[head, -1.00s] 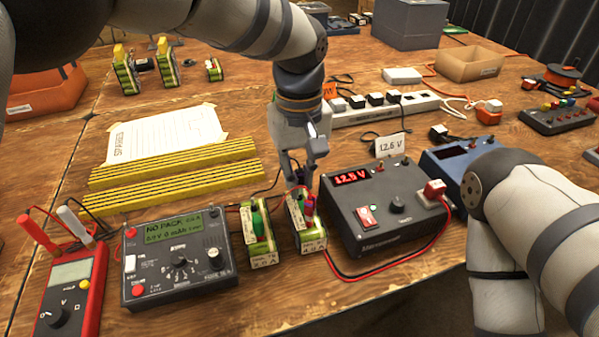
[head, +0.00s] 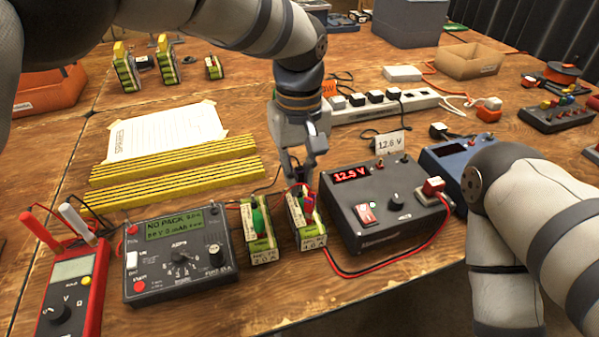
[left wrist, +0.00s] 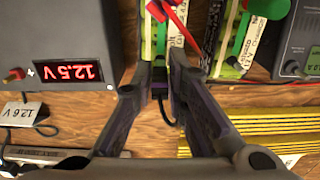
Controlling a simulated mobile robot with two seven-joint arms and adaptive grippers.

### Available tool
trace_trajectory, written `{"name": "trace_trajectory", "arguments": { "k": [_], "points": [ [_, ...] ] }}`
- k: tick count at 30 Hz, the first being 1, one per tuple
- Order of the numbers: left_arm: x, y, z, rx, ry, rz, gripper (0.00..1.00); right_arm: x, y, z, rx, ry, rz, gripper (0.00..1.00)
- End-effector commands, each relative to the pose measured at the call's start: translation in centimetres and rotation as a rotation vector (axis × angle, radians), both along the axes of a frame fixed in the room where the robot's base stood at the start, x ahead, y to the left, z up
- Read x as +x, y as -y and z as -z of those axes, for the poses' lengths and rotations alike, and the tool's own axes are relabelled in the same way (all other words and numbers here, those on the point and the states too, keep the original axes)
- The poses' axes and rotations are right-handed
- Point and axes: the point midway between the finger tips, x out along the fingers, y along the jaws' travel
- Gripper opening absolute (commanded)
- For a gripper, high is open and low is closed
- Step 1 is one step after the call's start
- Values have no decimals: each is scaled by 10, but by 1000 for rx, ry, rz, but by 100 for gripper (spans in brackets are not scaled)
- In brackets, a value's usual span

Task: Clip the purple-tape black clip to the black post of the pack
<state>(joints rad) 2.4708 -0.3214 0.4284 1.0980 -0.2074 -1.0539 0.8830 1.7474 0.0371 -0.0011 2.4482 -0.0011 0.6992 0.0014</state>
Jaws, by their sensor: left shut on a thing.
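The green-and-yellow pack (head: 312,236) stands upright left of the black charger. It also shows at the top of the left wrist view (left wrist: 147,45). A red clip with a red lead (left wrist: 174,18) sits on its top. My left gripper (head: 296,178) is at the back of this pack, fingers pointing down. In the left wrist view its fingers (left wrist: 163,78) are closed on a small dark piece, the black clip (left wrist: 160,88), with a black lead curving away. The purple tape and black post are hard to make out between the fingers. My right gripper is out of view.
The charger (head: 382,222) reading 12.5 V stands close on the right. A second pack (head: 262,247) with a green top piece and a grey meter box (head: 178,286) stand left. Yellow strips (head: 175,178) lie behind; bare table lies in front.

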Motion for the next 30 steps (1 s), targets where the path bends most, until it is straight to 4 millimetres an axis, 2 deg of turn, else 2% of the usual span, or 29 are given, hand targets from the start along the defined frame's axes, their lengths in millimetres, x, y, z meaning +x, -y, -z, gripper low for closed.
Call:
{"name": "trace_trajectory", "arguments": {
  "k": [29,30],
  "points": [
    [0,0,4,0,0,0,0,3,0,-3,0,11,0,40],
    [0,0,4,0,0,0,20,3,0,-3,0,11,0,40]
  ]
}}
